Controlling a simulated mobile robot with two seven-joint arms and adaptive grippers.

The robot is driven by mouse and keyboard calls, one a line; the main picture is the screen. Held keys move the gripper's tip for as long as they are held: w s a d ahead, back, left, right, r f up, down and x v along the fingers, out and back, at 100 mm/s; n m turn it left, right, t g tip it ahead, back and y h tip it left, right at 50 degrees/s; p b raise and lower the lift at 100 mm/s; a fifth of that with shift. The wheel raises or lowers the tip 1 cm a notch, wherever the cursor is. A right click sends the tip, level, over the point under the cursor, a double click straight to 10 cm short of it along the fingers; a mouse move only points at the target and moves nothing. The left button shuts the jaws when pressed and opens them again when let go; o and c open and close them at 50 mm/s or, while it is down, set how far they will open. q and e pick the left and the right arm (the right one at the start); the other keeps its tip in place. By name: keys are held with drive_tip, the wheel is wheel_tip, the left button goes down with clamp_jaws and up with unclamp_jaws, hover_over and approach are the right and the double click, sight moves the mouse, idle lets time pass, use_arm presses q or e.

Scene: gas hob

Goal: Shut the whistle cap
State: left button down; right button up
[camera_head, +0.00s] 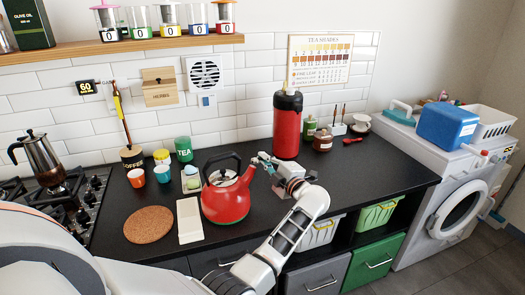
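The red kettle (225,200) stands on the black counter, with its dark handle on top and its spout pointing up to the right. The whistle cap at the spout tip is small and partly covered by the gripper's fingers, so I cannot tell whether it is open or shut. The fingers are very close to the spout. I cannot tell whether they touch it or how far apart they are.
A white rectangular dish (189,220) and a round cork mat (148,224) lie left of the kettle. Small cups, a green tea tin (184,149) and a coffee jar (132,158) stand behind. A tall red canister (287,127) stands behind the gripper.

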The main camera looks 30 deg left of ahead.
use_arm(q)
drive_tip(key=shift+f+m+p, duration=0.55)
drive_tip(key=shift+m+p, duration=0.25)
drive_tip(key=shift+m, duration=0.4)
use_arm(e)
drive_tip(key=shift+w+r, duration=0.2)
drive_tip(key=shift+r, duration=0.55)
drive_tip(key=shift+w+r, duration=0.15)
drive_tip(key=shift+r, duration=0.55)
use_arm(q)
drive_tip(key=c, duration=2.3)
unclamp_jaws()
use_arm(e)
drive_tip(key=shift+f, duration=0.2)
drive_tip(key=shift+d, duration=0.1)
use_arm(q)
drive_tip(key=shift+s, duration=0.1)
